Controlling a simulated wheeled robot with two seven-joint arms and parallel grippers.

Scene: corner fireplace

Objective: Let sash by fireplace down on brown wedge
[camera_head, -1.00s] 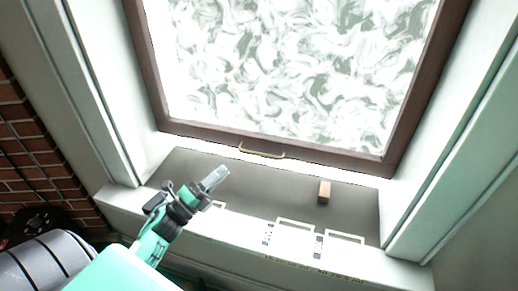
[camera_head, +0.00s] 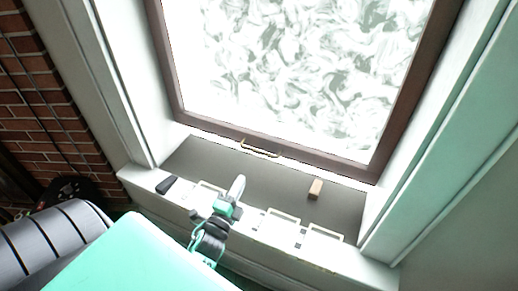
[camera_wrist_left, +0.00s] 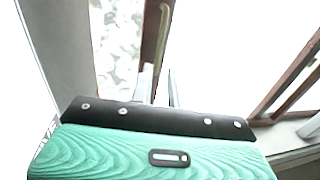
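The sash (camera_head: 318,163) is a brown-framed pane of swirly frosted glass, held up clear of the sill. A brass handle (camera_head: 260,153) sits on its bottom rail, and also shows in the left wrist view (camera_wrist_left: 160,38). The brown wedge (camera_head: 315,188) is a small block on the grey sill, right of the handle and under the raised sash. My left gripper (camera_head: 237,186) is over the front of the sill, below and a little left of the handle, apart from it. In the wrist view its fingers (camera_wrist_left: 159,86) stand apart with nothing between them. My right gripper is not visible.
The grey sill (camera_head: 215,158) is bare between handle and gripper. Several pale rectangular outlines (camera_head: 283,215) lie along the front ledge, with a small dark object (camera_head: 166,186) at its left end. White jambs bound the opening; a brick wall (camera_head: 50,110) is at left.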

